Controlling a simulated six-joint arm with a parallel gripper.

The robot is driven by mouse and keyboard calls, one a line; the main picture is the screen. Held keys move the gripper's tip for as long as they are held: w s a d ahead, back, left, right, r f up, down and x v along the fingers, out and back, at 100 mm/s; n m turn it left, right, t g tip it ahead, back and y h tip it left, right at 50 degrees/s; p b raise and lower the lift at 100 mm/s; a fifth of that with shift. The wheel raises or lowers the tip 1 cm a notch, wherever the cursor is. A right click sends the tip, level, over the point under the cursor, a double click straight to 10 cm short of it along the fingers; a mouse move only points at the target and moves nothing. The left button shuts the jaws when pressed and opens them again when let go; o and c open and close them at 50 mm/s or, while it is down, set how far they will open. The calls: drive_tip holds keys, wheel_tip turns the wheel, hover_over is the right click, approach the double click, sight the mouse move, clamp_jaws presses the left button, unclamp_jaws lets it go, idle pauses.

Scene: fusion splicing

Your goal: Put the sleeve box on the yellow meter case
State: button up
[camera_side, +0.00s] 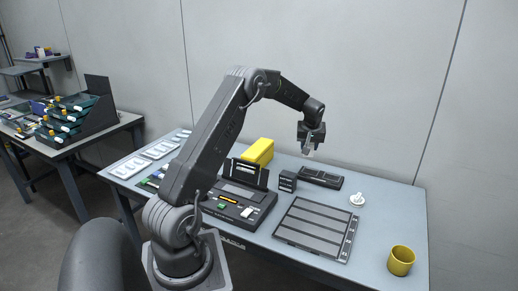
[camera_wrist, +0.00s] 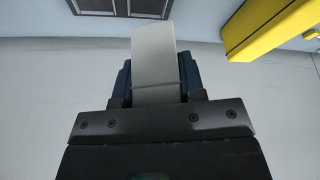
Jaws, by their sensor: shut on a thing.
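The sleeve box (camera_wrist: 155,55) is a pale, narrow box held in my gripper (camera_wrist: 156,88), pointing away from the wrist. In the side view my gripper (camera_side: 308,148) hangs above the back of the table, with a small pale piece of the box showing below it. The fingers are shut on the box and partly hide it. The yellow meter case (camera_side: 258,152) lies at the back of the table, to the left of my gripper and apart from it. It also shows at the top right of the wrist view (camera_wrist: 270,28). Nothing is seen lying on its top.
A black splicer (camera_side: 240,205) stands in front of the yellow case. A small dark box (camera_side: 287,181) and a dark tray (camera_side: 321,178) are below my gripper. A slatted grey panel (camera_side: 316,228), a white spool (camera_side: 357,199) and a yellow cup (camera_side: 401,261) are further right.

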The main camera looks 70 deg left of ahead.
drive_tip(key=s+a+r+n+g, duration=0.25)
drive_tip(key=s+a+n, duration=0.25)
drive_tip(key=s+a, duration=1.1)
approach(254, 148)
drive_tip(key=shift+t, duration=0.35)
drive_tip(key=shift+s+x, duration=0.2)
drive_tip(key=shift+x, duration=1.1)
drive_tip(key=shift+s+x, duration=0.2)
drive_tip(key=shift+x, duration=1.05)
drive_tip(key=shift+f, duration=0.15)
drive_tip(key=o, duration=0.9)
